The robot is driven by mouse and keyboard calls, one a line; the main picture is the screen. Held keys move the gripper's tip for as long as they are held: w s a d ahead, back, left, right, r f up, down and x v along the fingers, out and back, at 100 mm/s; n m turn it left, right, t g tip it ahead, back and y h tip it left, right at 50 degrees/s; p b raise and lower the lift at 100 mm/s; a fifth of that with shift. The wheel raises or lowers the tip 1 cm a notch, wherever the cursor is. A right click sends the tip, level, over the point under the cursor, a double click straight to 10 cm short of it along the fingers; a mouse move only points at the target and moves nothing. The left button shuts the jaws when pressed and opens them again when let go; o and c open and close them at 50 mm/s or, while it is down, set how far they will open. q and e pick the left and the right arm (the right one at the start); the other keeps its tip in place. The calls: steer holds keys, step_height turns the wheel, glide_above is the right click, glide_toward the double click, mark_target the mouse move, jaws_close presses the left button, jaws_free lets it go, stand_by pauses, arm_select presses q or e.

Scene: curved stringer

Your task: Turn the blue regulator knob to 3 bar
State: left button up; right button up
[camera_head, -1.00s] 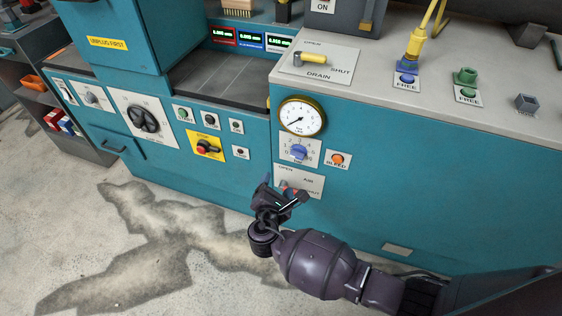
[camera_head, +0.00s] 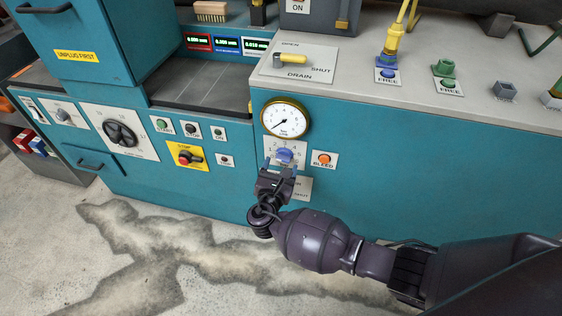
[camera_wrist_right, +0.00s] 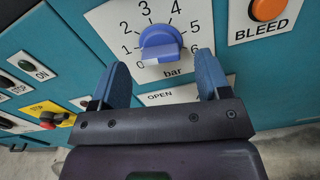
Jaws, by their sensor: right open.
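The blue regulator knob (camera_head: 285,155) sits on a white plate below the pressure gauge on the teal panel. In the right wrist view the knob (camera_wrist_right: 160,42) shows close up, with numbers around it and "bar" below. Its crossbar lies roughly level; I cannot surely read its setting. My right gripper (camera_head: 281,171) is open just below the knob. In the wrist view its two blue fingers (camera_wrist_right: 162,74) stand apart, left and right below the knob, with nothing between them. The gauge (camera_head: 285,118) needle points to the lower left. My left gripper is not in view.
The orange BLEED button (camera_head: 323,159) is just right of the knob. The air valve plate (camera_head: 301,188) below is partly hidden by my gripper. A yellow drain lever (camera_head: 288,60) is on the top above the gauge. A red-and-yellow stop switch (camera_head: 186,156) is to the left.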

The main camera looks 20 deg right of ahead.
mark_target(284, 158)
steer(key=shift+x, duration=1.3)
steer(key=shift+s, duration=0.1)
steer(key=c, duration=0.9)
